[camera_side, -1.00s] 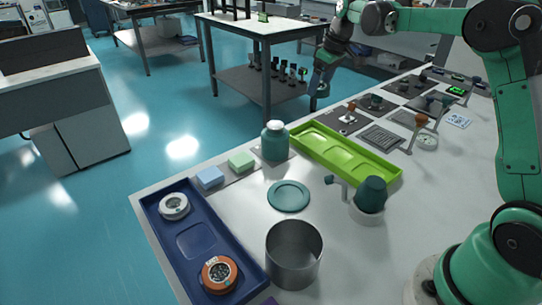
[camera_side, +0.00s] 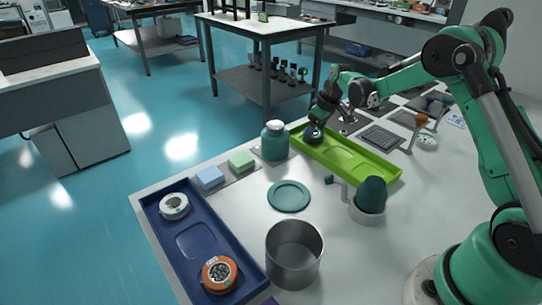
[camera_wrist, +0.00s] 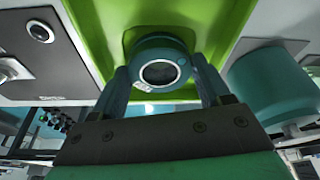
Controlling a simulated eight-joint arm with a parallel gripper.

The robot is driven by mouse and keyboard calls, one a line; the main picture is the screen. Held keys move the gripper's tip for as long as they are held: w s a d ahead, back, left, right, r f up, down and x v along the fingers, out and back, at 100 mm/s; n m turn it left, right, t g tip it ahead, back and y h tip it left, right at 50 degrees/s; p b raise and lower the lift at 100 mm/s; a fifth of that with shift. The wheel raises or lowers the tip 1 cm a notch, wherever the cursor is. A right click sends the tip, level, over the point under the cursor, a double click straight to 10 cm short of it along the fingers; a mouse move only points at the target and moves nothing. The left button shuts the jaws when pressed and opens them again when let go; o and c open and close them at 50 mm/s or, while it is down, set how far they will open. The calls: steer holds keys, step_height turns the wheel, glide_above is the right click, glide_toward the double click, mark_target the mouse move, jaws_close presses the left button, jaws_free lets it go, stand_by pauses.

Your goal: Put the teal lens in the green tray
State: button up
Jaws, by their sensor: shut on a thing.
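The green tray (camera_side: 362,166) lies along the table's far edge. My gripper (camera_side: 316,124) is over the tray's far left end in the side view. It is shut on the teal lens (camera_side: 313,134), a small dark teal ring. In the wrist view the lens (camera_wrist: 160,68) sits between the two fingers, with the green tray (camera_wrist: 93,38) behind it. The lens is at the tray's end recess; I cannot tell whether it touches the tray floor.
A teal jar (camera_side: 275,142) with a white lid stands close left of the tray. A teal dish (camera_side: 289,196), a steel cylinder (camera_side: 294,255), a teal-topped cup (camera_side: 370,199) and a blue tray (camera_side: 153,205) with two round parts are nearer. Dark plates (camera_side: 380,137) lie beyond the tray.

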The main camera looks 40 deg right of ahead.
steer(key=shift+f, duration=0.1)
steer(key=o, duration=1.2)
steer(key=shift+c, duration=0.2)
steer(key=a+v, duration=0.1)
steer(key=v, duration=1.1)
steer(key=s+a+r+m+t, duration=0.1)
steer(key=s+a+t, duration=0.3)
steer(key=s+a, duration=1)
steer(key=shift+a+m+h, duration=0.3)
steer(key=shift+a+m, duration=0.15)
steer(key=shift+m, duration=0.25)
steer(key=shift+s+r, duration=0.1)
steer(key=shift+r, duration=0.05)
